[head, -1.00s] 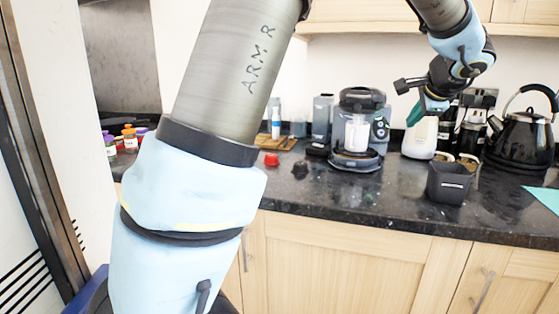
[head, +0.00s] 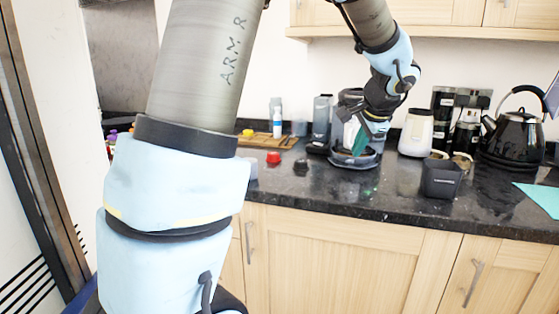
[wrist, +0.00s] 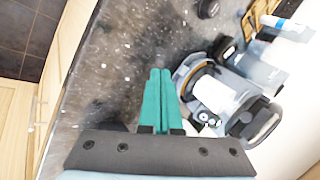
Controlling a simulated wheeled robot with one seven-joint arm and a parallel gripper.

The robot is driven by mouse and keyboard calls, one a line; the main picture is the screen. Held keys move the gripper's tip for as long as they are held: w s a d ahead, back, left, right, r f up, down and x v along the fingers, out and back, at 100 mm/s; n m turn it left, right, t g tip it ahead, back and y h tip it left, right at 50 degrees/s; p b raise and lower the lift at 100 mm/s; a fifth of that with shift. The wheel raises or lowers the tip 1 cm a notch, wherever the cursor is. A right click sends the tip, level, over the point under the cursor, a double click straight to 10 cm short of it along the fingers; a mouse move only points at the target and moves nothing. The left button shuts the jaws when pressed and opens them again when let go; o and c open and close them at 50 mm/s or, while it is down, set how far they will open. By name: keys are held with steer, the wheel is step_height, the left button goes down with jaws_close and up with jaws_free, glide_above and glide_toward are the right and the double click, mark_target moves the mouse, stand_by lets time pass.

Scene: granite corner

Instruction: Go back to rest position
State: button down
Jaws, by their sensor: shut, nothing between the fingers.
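My gripper (head: 360,142) has teal fingers and hangs in front of the coffee machine (head: 343,158) in the head view, hiding much of it. In the wrist view my gripper (wrist: 159,76) shows its two teal fingers pressed together, with nothing between them. The fingers point over the speckled dark countertop (wrist: 125,45). The coffee machine (wrist: 230,88), with a white cylinder inside, lies just to their right in that view.
A black square container (head: 441,180) stands near the counter's front, right of my gripper. A white canister (head: 416,133) and a black kettle (head: 517,138) stand behind. A wooden board (head: 268,141) and red lid (head: 273,157) lie left. Wall cupboards (head: 430,12) hang above.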

steer(key=s+a+f+n+g, duration=0.1)
steer(key=s+a+f+n, duration=0.2)
steer(key=a, duration=0.5)
steer(key=s+a+f+n+g+p, duration=0.1)
steer(key=s+a+f+n, duration=0.3)
steer(key=a, duration=0.5)
steer(key=s+a+f+n+g+p, duration=0.1)
steer(key=s+a+f+n+g, duration=0.2)
steer(key=s+a+n, duration=0.4)
steer(key=shift+s+a+f+h, duration=0.4)
steer(key=shift+s+a+f, duration=0.25)
steer(key=shift+a, duration=0.45)
